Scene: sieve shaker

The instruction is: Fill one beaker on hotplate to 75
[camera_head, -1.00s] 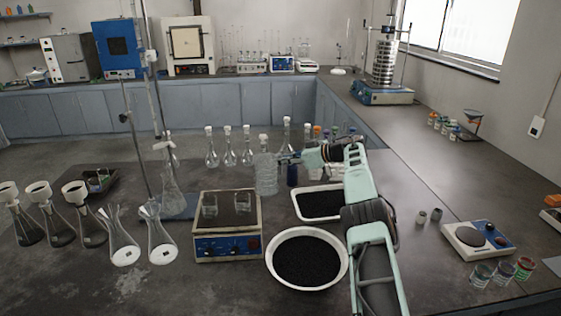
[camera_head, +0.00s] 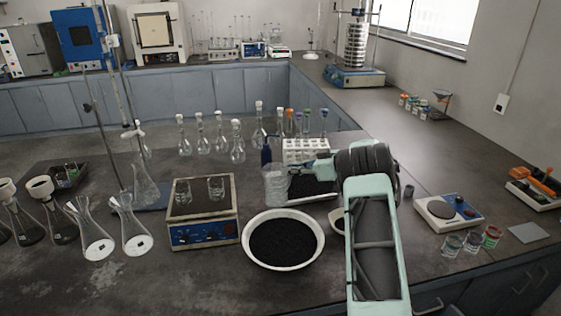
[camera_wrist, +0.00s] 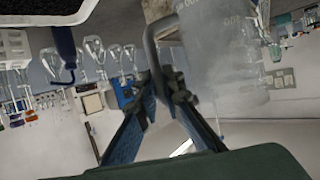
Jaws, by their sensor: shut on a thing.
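The hotplate (camera_head: 202,233) stands on the bench left of centre in the head view, with a brown top and a blue front with knobs. Two small clear beakers stand on its top, the left beaker (camera_head: 183,191) and the right beaker (camera_head: 216,188). My gripper (camera_head: 296,168) is shut on a clear graduated pitcher (camera_head: 274,187), right of the hotplate. In the wrist view, the fingers (camera_wrist: 165,92) close at the handle beside the large cloudy pitcher body (camera_wrist: 222,55). The pitcher looks close to upright. I cannot tell its liquid level or the beakers' levels.
A white bowl (camera_head: 283,267) of black granules sits in front of the pitcher, right of the hotplate. A tray of black granules (camera_head: 318,188) and a white tube rack (camera_head: 305,146) lie behind. Several stoppered flasks (camera_head: 221,140) stand at the back. Conical flasks (camera_head: 134,232) stand left of the hotplate.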

